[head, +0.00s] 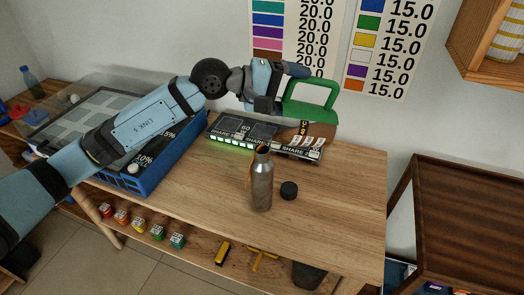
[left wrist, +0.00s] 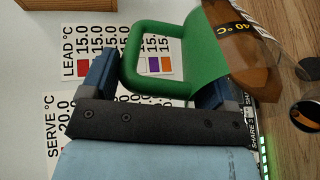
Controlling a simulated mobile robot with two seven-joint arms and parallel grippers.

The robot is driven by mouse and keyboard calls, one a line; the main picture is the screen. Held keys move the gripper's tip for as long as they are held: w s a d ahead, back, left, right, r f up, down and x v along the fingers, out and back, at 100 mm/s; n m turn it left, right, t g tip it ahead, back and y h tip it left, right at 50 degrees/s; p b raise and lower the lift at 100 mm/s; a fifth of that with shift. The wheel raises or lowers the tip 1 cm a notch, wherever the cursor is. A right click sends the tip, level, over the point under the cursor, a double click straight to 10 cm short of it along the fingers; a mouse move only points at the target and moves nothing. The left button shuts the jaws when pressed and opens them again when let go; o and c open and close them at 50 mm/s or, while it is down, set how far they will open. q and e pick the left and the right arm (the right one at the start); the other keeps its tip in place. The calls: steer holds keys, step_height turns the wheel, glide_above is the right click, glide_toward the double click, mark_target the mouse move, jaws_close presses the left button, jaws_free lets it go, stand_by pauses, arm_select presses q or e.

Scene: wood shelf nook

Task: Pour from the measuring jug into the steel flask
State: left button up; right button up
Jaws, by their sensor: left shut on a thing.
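The measuring jug has a green handle (head: 312,92) and a see-through amber body that shows best in the left wrist view (left wrist: 245,58). My left gripper (head: 284,88) is shut on the green handle and holds the jug above the back of the table. In the left wrist view, the handle lies between the two fingers (left wrist: 152,85). The steel flask (head: 261,182) stands upright on the table, in front of and below the jug. Its open mouth shows at the right edge of the wrist view (left wrist: 309,114). My right gripper is not in view.
A black cap (head: 289,190) lies right of the flask. A dark panel with lit green squares (head: 232,141) lies behind it. A blue crate (head: 150,178) stands left under my arm. The table's front right (head: 330,220) is clear. A dark wood stand (head: 470,200) is at right.

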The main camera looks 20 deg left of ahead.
arm_select(q)
steer(key=shift+a, duration=0.1)
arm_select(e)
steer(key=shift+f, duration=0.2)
arm_select(q)
steer(key=shift+s+a+b, duration=0.15)
steer(key=shift+b, duration=0.4)
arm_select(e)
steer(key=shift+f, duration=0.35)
arm_select(q)
steer(key=shift+a+b, duration=0.1)
steer(key=shift+b, duration=0.25)
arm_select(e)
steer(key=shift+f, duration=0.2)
